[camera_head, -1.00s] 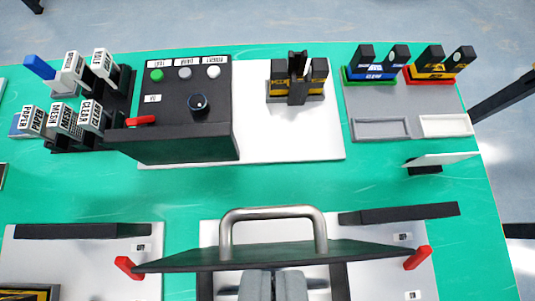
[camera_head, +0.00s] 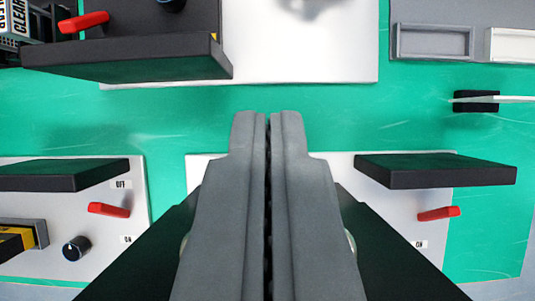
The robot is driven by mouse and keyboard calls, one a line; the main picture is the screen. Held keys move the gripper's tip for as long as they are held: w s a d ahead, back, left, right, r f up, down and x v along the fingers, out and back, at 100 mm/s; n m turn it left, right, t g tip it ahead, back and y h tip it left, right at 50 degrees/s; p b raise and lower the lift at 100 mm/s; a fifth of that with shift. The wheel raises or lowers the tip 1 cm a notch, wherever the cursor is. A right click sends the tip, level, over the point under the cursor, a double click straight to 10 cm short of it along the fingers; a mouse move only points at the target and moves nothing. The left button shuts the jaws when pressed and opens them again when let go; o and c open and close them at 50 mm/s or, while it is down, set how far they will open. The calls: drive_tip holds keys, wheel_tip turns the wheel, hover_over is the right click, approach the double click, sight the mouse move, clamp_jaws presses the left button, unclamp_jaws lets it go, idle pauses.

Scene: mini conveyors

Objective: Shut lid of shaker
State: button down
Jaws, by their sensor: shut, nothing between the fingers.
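My gripper (camera_head: 268,116) is shut and empty. Its two grey fingers reach up the middle of the camera view. A large dark panel, which looks like the shaker's lid (camera_head: 398,262), lies behind and below the fingers. Its slanted side edges spread towards the bottom of the picture. Small light bits beside the fingers may be its metal handle (camera_head: 351,246); the rest is hidden by the fingers. I cannot tell the lid's angle, or whether my fingers touch it. The shaker body is hidden.
Black slabs stand over white plates at left (camera_head: 64,174) and right (camera_head: 436,170). A red lever (camera_head: 108,210) and a black knob (camera_head: 76,249) are at left, another red lever (camera_head: 438,213) at right. A dark control box (camera_head: 130,56) is at the back left. Bare green table (camera_head: 300,97) lies between.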

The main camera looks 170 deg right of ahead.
drive_tip(key=shift+s+d+f, duration=0.2)
drive_tip(key=shift+s+f, duration=0.35)
drive_tip(key=shift+s, duration=0.25)
drive_tip(key=shift+s+d+f, duration=0.2)
drive_tip(key=shift+s+f, duration=0.3)
drive_tip(key=shift+s, duration=0.25)
drive_tip(key=shift+s, duration=0.15)
drive_tip(key=shift+s+d+r+t, duration=0.15)
drive_tip(key=shift+s+t, duration=0.15)
drive_tip(key=shift+s, duration=0.1)
